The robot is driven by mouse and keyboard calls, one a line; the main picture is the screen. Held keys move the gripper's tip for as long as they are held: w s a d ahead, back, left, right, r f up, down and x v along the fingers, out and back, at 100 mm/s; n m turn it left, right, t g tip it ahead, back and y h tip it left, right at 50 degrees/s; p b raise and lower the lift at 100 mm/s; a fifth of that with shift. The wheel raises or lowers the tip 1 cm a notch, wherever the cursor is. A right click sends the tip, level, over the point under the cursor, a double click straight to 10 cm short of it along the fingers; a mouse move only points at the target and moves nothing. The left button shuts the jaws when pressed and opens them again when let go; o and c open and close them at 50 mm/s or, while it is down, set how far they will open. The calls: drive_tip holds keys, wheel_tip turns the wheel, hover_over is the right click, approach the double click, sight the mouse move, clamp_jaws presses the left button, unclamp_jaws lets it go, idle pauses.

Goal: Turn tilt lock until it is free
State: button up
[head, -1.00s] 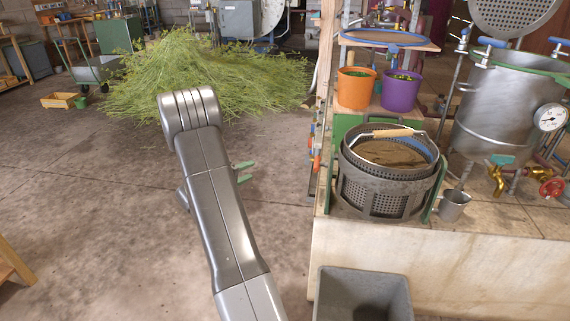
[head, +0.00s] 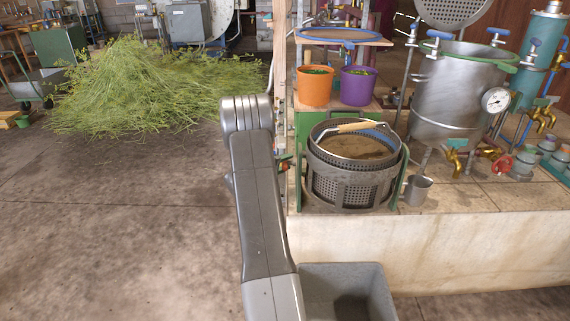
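I cannot pick out the tilt lock for certain. The perforated metal basket (head: 340,190) stands upright in a green-sided cradle (head: 392,187) on the stone bench, with brown material inside and a wooden-handled bail across its top. Small red and green parts show at the bench's left edge, partly behind my arm. My gripper (head: 284,159) is mostly hidden behind my arm link, with only a small green part showing beside it. Whether its fingers are apart cannot be seen, and no contact is visible.
A grey bin (head: 345,285) stands on the floor against the bench (head: 440,245). The steel still pot (head: 455,95), with a gauge and red handwheel (head: 497,163), is at right. Orange (head: 314,88) and purple (head: 357,88) buckets stand behind the basket. Floor at left is clear before the herb pile (head: 140,85).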

clamp_jaws()
